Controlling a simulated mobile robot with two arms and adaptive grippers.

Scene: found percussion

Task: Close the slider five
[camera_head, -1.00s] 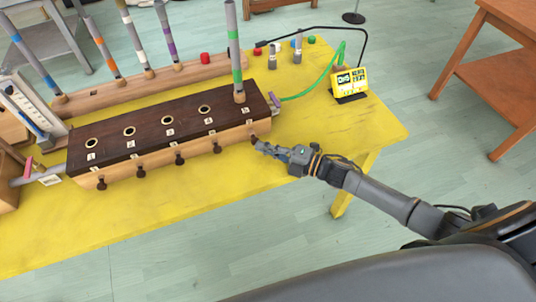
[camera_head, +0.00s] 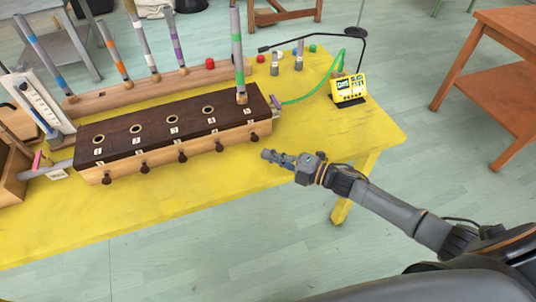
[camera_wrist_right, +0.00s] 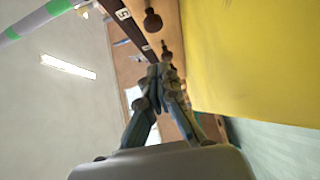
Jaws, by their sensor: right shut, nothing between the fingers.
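The long wooden box (camera_head: 200,156) with a dark top and numbered holes lies on the yellow table. Dark slider knobs line its front. The slider five knob (camera_head: 254,137) is at the right end, close to the front face; it also shows in the right wrist view (camera_wrist_right: 152,20) beside the "5" label (camera_wrist_right: 123,14). A grey tube with green bands (camera_head: 238,50) stands upright at hole five. My right gripper (camera_head: 266,155) is shut and empty, just in front of and right of the knob, apart from it. In the wrist view its fingertips (camera_wrist_right: 160,70) meet. My left gripper is out of view.
A green hose (camera_head: 318,88) leaves the box's right end. A small yellow device (camera_head: 348,88) stands at the table's right. Several banded tubes stand in a wooden rail (camera_head: 130,90) behind. The yellow table's front strip (camera_head: 180,195) is clear.

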